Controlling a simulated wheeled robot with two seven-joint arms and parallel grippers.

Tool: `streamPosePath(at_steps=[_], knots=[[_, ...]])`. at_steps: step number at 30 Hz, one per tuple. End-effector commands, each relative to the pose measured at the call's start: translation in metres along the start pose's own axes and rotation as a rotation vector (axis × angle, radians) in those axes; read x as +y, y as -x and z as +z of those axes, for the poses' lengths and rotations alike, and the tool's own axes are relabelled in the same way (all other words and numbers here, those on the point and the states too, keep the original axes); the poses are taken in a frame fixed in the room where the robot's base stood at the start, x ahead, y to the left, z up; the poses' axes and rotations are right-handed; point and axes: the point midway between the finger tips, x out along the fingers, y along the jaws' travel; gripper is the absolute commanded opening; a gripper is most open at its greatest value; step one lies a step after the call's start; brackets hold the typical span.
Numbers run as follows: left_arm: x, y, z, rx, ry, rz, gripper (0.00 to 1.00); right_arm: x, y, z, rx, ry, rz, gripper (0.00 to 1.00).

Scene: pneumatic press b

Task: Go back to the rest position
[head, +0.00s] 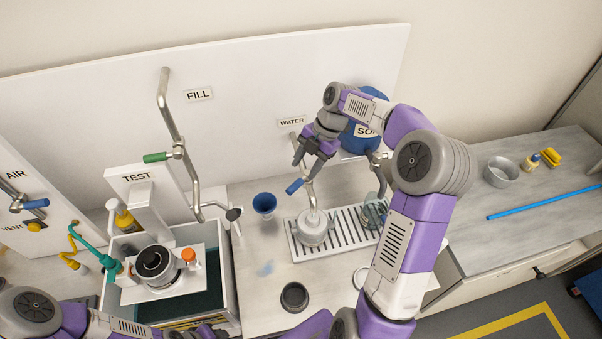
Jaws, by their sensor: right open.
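My right gripper (308,163) is open and empty. It hangs in the air beside the blue-handled water tap lever (294,187), in front of the white back panel; I cannot tell whether it touches the lever. My right arm (412,215) rises from the bottom edge and bends over to the left. My left arm (35,308) lies low at the bottom left; its gripper cannot be made out. A white round part (313,228) sits on the slotted drain tray (298,252) under the water spout.
A test basin (228,290) with a white fixture stands at the left. A blue cup (264,203) and a dark ring (294,297) are on the counter. A metal bowl (501,172) and a blue rod (545,203) lie on the right counter, which has free room.

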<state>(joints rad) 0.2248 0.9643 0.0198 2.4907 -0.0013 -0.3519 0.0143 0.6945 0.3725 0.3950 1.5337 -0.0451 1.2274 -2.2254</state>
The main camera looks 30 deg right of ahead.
Motion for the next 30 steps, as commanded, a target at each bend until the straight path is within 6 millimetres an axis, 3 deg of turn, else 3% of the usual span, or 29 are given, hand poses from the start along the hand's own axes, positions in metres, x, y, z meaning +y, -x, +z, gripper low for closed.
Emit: streamPosePath(at_steps=[4,20,23,30], knots=[[0.0,0.001,0.0,0.0,0.0,0.0,0.43,0.0,0.009,0.0,-0.001,0.0,0.0,0.49],[0.001,0.002,0.0,0.0,0.0,0.0,0.43,0.0,0.01,-0.001,0.0,0.0,-0.001,0.49],[0.004,0.01,0.001,0.0,0.0,0.0,0.43,0.002,0.018,-0.004,0.0,0.0,-0.001,0.49],[0.02,0.053,0.002,0.0,0.0,0.0,0.43,0.011,0.06,-0.021,0.0,0.001,-0.001,0.49]])
